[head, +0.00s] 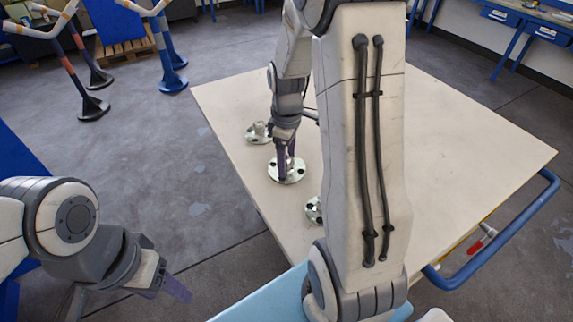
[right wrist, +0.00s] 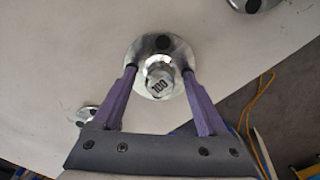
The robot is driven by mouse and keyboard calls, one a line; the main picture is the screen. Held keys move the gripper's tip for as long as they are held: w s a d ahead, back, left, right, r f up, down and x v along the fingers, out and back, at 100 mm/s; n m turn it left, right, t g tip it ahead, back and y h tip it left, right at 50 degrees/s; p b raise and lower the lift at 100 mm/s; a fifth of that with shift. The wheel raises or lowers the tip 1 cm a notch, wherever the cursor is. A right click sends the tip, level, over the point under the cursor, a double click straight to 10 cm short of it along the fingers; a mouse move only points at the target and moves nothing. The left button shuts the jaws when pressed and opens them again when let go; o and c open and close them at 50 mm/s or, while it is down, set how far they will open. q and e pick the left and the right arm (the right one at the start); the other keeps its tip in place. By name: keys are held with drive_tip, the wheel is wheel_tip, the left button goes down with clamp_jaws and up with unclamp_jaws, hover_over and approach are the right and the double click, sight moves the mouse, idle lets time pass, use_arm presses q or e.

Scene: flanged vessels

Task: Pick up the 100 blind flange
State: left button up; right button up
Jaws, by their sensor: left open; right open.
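The 100 blind flange (right wrist: 142,52) is a shiny round metal disc with dark bolt holes and a raised hub marked "100". It lies flat on the table, and in the head view its disc (head: 287,177) shows under my right gripper (head: 286,160). In the right wrist view my right gripper (right wrist: 159,76) is open, with one purple finger on each side of the hub and the tips over the disc. A gap shows between fingers and hub; contact with the disc cannot be told. My left gripper (head: 176,289) is open and empty, off the table at lower left.
A similar flange (head: 257,139) lies behind on the pale table (head: 470,140). Another flange (head: 312,211) lies in front, partly hidden by my right arm. The table's right side is clear. A blue rail (head: 500,240) runs along its edge. Blue stands (head: 172,82) stand at upper left.

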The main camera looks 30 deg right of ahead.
clamp_jaws()
idle(1.4)
